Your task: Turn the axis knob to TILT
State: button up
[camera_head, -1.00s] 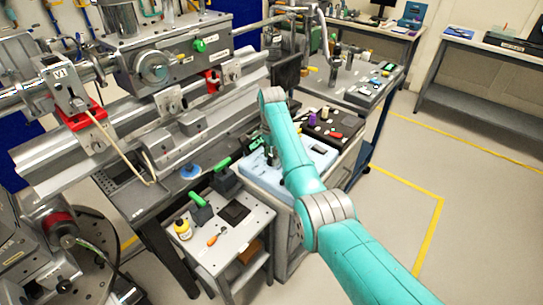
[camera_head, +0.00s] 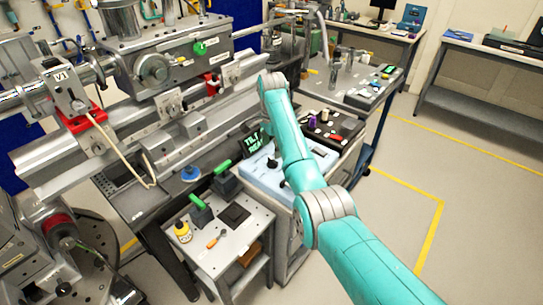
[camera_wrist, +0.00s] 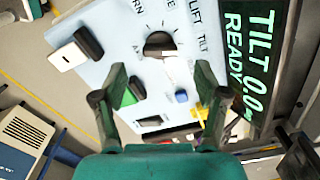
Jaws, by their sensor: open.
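The axis knob (camera_wrist: 160,44) is a round black knob on a light blue panel (camera_wrist: 110,52) in the wrist view. Printed words around it include LIFT and TILT. I cannot clearly read where its pointer stands. A dark display (camera_wrist: 250,65) beside the panel reads "TILT 0.0" and "READY" in green; it also shows in the head view (camera_head: 253,143). My gripper (camera_wrist: 162,82) is open and empty, its fingers apart in front of the panel. The knob appears beyond the fingertips, between their lines, with no contact visible. The arm hides my gripper in the head view.
The panel also bears a black rocker on a white plate (camera_wrist: 75,50), a green control (camera_wrist: 130,95) and a blue button (camera_wrist: 181,96). In the head view, a low cart (camera_head: 205,250) stands left of the panel's cabinet. The floor at right is open.

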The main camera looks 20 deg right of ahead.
aim_at(271, 160)
notch_tip(271, 160, up, 7)
jog(key=shift+f, duration=0.15)
dwell(0.4)
